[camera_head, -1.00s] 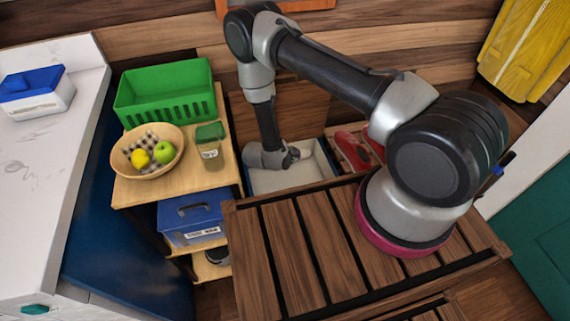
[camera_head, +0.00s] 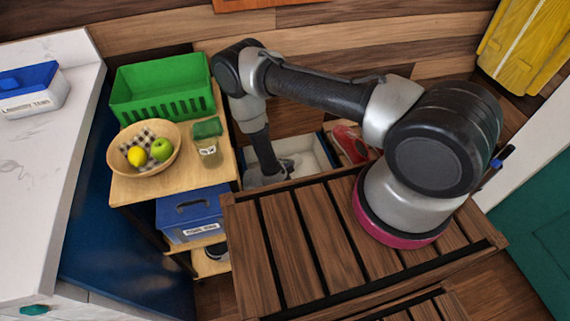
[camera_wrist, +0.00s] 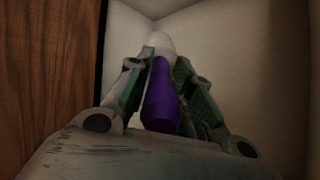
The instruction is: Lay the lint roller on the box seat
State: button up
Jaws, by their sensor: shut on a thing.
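The lint roller (camera_wrist: 161,97) shows in the wrist view, with a purple handle and a white roller end. My gripper (camera_wrist: 157,70) is shut on its handle, one finger on each side. Pale walls surround the gripper and roller, and brown wood stands at the left. In the head view, my wrist is low at the white open bin (camera_head: 318,150), behind the slatted wooden top (camera_head: 290,235), which appears to be the box seat. The fingers and roller are hidden there. My arm passes over the right part of the slats; their left part is bare.
Red shoes (camera_head: 350,143) lie right of the bin. A white counter (camera_head: 35,180) stands far left.

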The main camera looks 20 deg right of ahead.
jog(key=shift+f, duration=2.05)
jog(key=shift+s+f, duration=0.1)
jog(key=shift+f, duration=0.25)
grip_shut()
jog(key=o, duration=1)
grip_release()
jog(key=shift+o, duration=0.2)
notch_tip(320, 180, up, 10)
